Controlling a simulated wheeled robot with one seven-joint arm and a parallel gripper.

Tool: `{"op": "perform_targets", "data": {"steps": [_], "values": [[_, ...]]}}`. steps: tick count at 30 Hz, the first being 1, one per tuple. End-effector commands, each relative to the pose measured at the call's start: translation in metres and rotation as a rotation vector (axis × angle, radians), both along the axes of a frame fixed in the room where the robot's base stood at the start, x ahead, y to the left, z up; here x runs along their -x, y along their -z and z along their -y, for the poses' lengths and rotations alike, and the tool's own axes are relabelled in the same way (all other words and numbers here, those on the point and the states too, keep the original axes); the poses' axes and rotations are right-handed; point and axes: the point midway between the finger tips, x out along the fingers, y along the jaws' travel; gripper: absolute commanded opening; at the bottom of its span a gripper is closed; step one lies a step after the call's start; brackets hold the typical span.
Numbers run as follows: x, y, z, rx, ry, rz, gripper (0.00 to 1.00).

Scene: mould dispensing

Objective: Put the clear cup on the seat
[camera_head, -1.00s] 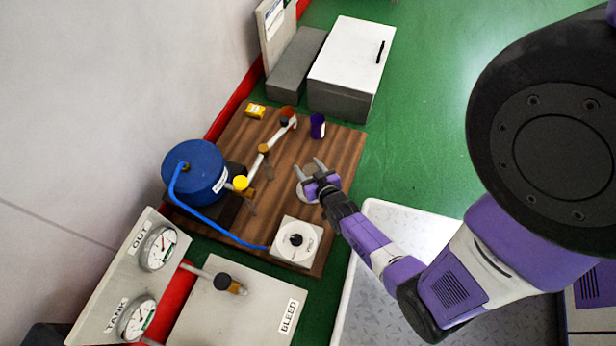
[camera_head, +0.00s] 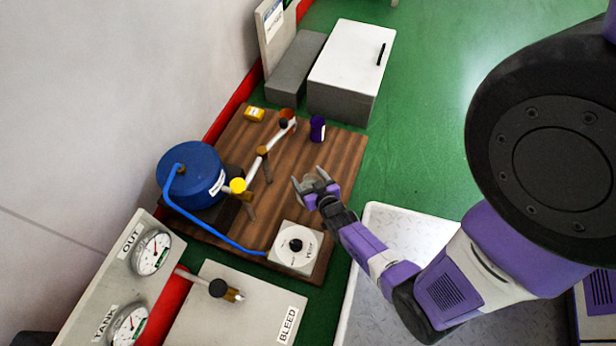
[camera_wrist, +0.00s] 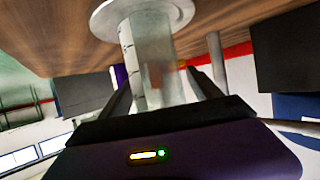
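The clear cup (camera_wrist: 150,65) stands between the fingers of my gripper (camera_wrist: 158,75) in the wrist view. The cup's far end meets a pale round seat (camera_wrist: 103,18) on the wooden board; the wrist picture is turned over, with the board at the top. My gripper (camera_head: 309,176) is over the board's right part in the head view. Its fingers look apart, one on each side of the cup, with a narrow gap visible beside it. In the head view the cup is small and hard to make out, and the gripper hides the seat.
A blue tank (camera_head: 190,175) with a blue hose and a pipe with a yellow knob (camera_head: 238,185) stand to the left. A purple container (camera_head: 317,128) is behind the gripper. A white dial box (camera_head: 296,246) is in front.

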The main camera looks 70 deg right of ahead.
Motion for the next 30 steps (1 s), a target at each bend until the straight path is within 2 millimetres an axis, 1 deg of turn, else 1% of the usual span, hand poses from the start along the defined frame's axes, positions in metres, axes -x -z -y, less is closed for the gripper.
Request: {"op": "perform_targets", "data": {"steps": [6, 10, 14, 24, 30], "values": [[0.0, 0.0, 0.0, 0.0, 0.0, 0.0, 0.73], [0.001, -0.006, -0.001, 0.0, 0.0, 0.0, 0.73], [0.013, -0.014, -0.015, -0.001, 0.0, -0.001, 0.73], [0.056, -0.041, -0.063, -0.001, 0.0, -0.001, 0.73], [0.07, -0.048, -0.079, 0.0, 0.0, 0.0, 0.73]]}}
